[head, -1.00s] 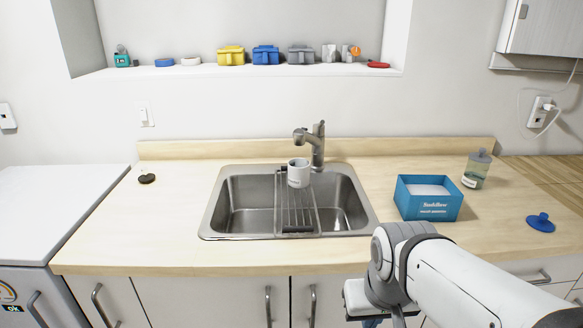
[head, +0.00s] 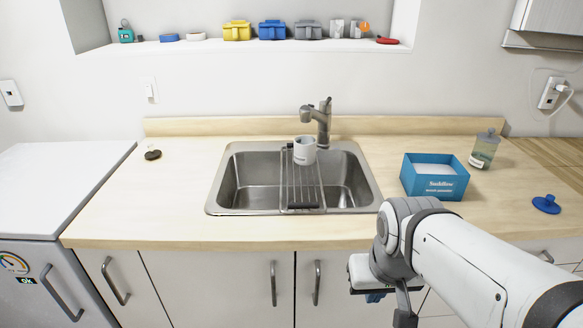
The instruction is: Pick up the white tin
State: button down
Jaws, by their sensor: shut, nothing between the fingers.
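A low white round tin (head: 196,37) sits on the wall shelf at the upper left, just right of a similar blue round one (head: 169,38). It looks small at this distance. My gripper (head: 376,297) hangs low at the bottom of the head view, in front of the cabinet doors and below the counter edge. It is shut and empty, far from the tin. My own arm hides part of it, and its fingertips show poorly.
The shelf (head: 120,48) also holds a teal item, yellow, blue and grey boxes, and a red item. Below are the counter (head: 130,215), sink with rack and white mug (head: 304,150), faucet (head: 320,118), blue box (head: 433,187) and bottle (head: 484,148). The counter's left part is mostly clear.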

aim_at(304, 146)
jog(key=u, duration=0.05)
jog(key=k, duration=0.4)
jog(key=u, duration=0.4)
jog(key=i, duration=1.35)
jog(key=z, duration=0.45)
